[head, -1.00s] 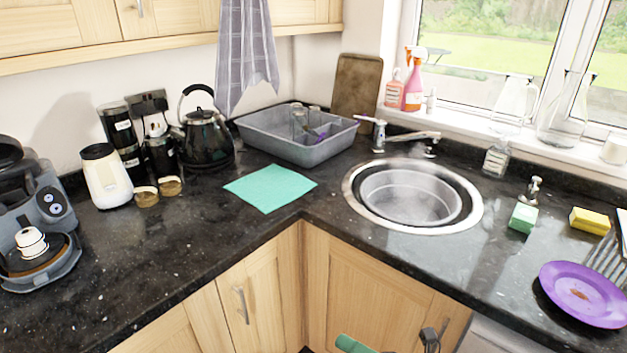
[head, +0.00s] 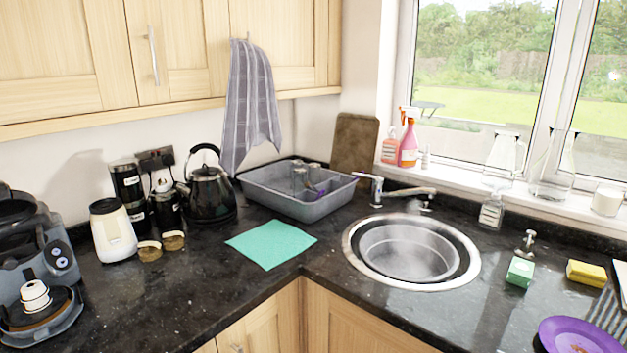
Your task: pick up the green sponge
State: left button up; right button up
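The green sponge (head: 520,271) is a small block with a pale green top. It lies on the dark granite counter to the right of the round sink, in front of a small dispenser bottle. A yellow sponge (head: 586,273) lies a little to its right. Neither of my grippers shows in the head view now, and nothing is touching the green sponge.
The round sink (head: 354,270) holds a metal basin. A teal cloth (head: 271,244) and a grey tub (head: 290,203) are left of the sink. Bare counter lies between sink and plate.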

aim_at(520, 270)
jog(key=z, duration=1.25)
